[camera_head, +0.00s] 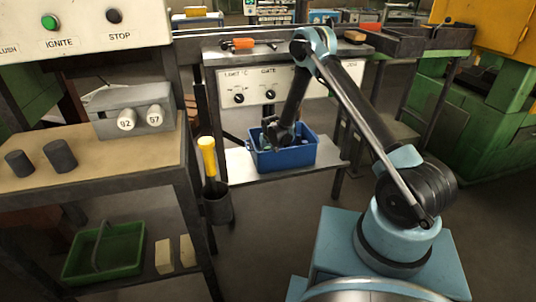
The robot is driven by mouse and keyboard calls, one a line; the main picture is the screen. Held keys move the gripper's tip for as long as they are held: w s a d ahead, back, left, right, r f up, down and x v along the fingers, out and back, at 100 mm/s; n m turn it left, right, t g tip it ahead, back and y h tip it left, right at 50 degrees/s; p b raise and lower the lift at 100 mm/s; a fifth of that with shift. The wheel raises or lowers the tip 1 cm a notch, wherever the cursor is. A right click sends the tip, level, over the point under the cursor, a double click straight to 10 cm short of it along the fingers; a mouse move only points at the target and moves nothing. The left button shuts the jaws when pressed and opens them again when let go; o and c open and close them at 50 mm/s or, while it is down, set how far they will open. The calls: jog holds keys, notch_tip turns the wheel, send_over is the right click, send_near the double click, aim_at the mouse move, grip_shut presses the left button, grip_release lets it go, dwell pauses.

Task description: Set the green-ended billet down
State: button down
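My gripper (282,136) is dark and points down at the blue bin (290,160), its tips at or inside the bin's mouth. At this size I cannot tell whether its fingers are open, shut or holding something. The blue bin stands on a pale low shelf (243,172). Small pale shapes show inside the bin beside my gripper, too small to make out. I cannot pick out a green end on any billet. Two dark cylinders (60,155) stand on the wooden-topped bench at left, with no green visible on them.
A dark cup (217,204) with a yellow-handled tool (207,157) hangs at the bench's right side. A green basket (104,250) sits on the lower shelf. The control panel (262,86) stands behind the bin.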

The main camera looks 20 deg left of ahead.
aim_at(267, 148)
jog(key=c, duration=1.2)
grip_release()
jog(key=shift+o, duration=0.2)
jog(key=shift+r, duration=0.1)
jog(key=shift+v, duration=3.7)
jog(key=shift+s, duration=0.1)
